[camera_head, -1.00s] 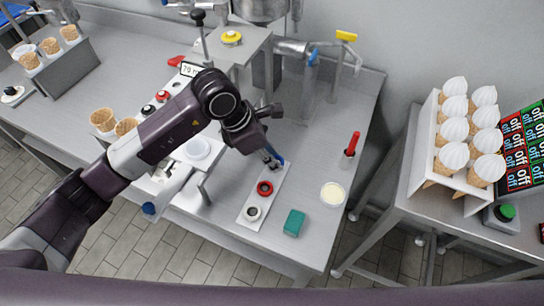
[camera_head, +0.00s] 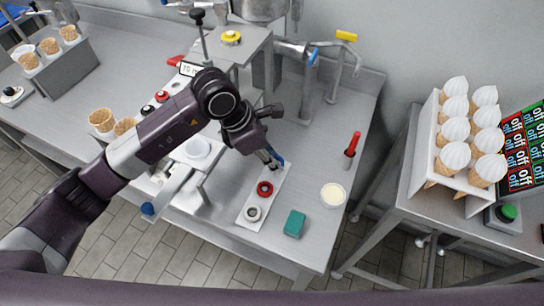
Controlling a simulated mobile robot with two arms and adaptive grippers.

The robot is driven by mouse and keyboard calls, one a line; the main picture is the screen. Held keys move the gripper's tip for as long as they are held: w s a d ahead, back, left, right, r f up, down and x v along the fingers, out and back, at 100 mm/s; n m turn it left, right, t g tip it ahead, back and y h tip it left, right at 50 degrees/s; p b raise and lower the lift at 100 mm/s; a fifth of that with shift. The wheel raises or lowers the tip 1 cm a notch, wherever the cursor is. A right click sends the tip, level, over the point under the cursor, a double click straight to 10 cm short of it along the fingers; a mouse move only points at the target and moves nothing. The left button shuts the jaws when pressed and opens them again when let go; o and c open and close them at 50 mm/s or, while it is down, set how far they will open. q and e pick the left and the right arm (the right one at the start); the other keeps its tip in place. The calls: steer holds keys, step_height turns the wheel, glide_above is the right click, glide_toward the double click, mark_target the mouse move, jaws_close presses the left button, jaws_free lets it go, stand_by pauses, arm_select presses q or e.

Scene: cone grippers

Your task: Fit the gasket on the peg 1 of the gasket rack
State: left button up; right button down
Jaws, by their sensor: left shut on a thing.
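The gasket rack (camera_head: 246,222) is a long white plate lying on the steel table. A red ring (camera_head: 265,189) sits around its middle and a grey ring (camera_head: 252,213) sits at its near end. My left gripper (camera_head: 274,164) is at the far end of the rack, pointing down, shut on the gasket. The gasket is small here and mostly hidden by the fingers; a bit of blue shows at the fingertips. I cannot tell whether it touches the peg there. My right gripper is not in view.
A green block (camera_head: 294,223), a bowl of pale cream (camera_head: 332,195) and a red-handled tool (camera_head: 352,146) are right of the rack. A holder with several filled cones (camera_head: 455,131) stands at the right.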

arm_select(q)
steer(key=shift+f, duration=0.1)
steer(key=shift+f+b, duration=0.9)
steer(key=shift+b, duration=0.1)
steer(key=shift+f, duration=0.1)
steer(key=o, duration=0.8)
steer(key=v, duration=1.2)
